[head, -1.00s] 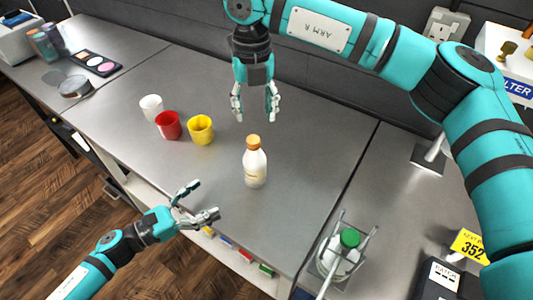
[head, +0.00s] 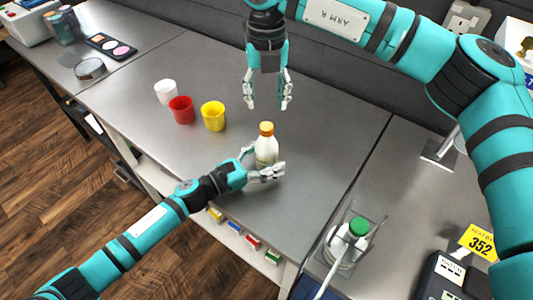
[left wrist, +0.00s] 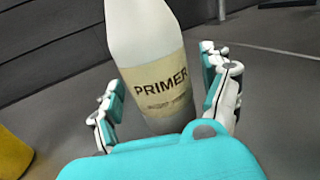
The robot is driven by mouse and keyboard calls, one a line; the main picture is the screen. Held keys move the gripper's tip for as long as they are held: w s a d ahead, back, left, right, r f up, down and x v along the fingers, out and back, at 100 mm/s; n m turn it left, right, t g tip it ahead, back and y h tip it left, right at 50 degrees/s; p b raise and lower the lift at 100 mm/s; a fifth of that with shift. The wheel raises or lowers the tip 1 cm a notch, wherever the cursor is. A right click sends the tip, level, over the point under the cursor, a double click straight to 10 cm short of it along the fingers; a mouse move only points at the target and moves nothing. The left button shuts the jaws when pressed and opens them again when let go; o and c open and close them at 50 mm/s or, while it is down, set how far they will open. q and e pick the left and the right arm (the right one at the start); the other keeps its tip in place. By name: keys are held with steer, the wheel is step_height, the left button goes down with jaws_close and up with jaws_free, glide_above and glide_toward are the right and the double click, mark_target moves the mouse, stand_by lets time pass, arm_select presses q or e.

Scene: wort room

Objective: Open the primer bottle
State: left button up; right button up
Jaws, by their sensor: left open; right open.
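The primer bottle (head: 267,146) is white with an orange cap (head: 266,128) and stands upright on the grey table. In the left wrist view the bottle (left wrist: 150,60) shows its "PRIMER" label, and its top is out of frame. My left gripper (head: 264,165) is open, with its fingers on either side of the lower bottle; I cannot tell whether they touch it. My left gripper (left wrist: 168,95) also shows in the left wrist view. My right gripper (head: 267,105) is open and empty, pointing down above and behind the bottle.
A white cup (head: 166,92), a red cup (head: 182,110) and a yellow cup (head: 213,116) stand left of the bottle. A green-capped bottle (head: 357,227) in a wire holder stands at the right. The table right of the primer bottle is clear.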

arm_select(q)
steer(key=shift+w+d, duration=0.25)
steer(key=shift+d, duration=0.15)
steer(key=shift+c, duration=0.2)
jaws_close()
stand_by(0.4)
